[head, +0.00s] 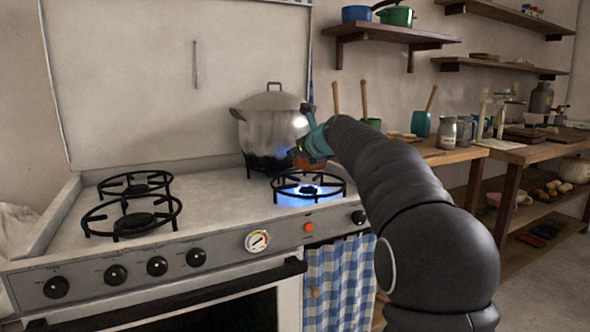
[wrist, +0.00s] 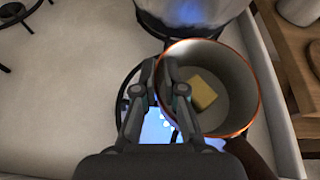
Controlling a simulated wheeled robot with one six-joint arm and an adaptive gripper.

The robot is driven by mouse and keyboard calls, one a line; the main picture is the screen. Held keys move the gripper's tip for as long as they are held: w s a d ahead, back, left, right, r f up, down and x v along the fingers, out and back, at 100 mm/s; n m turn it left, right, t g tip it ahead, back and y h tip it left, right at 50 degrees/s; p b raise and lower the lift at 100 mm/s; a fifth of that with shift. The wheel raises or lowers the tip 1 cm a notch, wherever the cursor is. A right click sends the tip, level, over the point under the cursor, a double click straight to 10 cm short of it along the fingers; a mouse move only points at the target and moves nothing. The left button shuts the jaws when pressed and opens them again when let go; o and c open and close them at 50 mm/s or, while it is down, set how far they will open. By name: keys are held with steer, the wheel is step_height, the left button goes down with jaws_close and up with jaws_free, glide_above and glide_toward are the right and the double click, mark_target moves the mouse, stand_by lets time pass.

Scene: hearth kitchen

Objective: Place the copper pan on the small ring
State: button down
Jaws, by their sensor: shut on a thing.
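The copper pan (wrist: 246,72) shows in the wrist view with a yellow block (wrist: 204,94) inside and a dark handle (wrist: 250,158) toward the lower right. My gripper (wrist: 162,78) is shut on the pan's left rim. In the head view only a small orange-brown part of the pan (head: 303,163) shows behind my gripper (head: 313,138). The front right ring (head: 308,189) is lit with a blue flame. In the wrist view this ring (wrist: 123,90) lies below and left of the pan, partly hidden. I cannot tell the pan's height over it.
A large lidded metal pot (head: 270,128) stands on the back right burner, close to the pan, with blue flame under it. Two unlit burners (head: 133,218) are on the left. The middle of the stovetop (head: 215,190) is clear. A wooden counter (head: 450,155) adjoins on the right.

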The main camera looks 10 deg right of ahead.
mark_target(297, 167)
steer(key=shift+w+a+f, duration=0.15)
steer(key=shift+w+f, duration=0.15)
steer(key=shift+w, duration=0.15)
steer(key=shift+f+b, duration=0.85)
steer(key=shift+f, duration=1.1)
steer(key=shift+f, duration=0.1)
steer(key=c, duration=1.2)
jaws_free()
steer(key=shift+c, duration=0.2)
steer(key=shift+s+d+r, duration=0.2)
steer(key=shift+s, duration=0.15)
steer(key=v, duration=1.1)
steer(key=shift+s, duration=0.1)
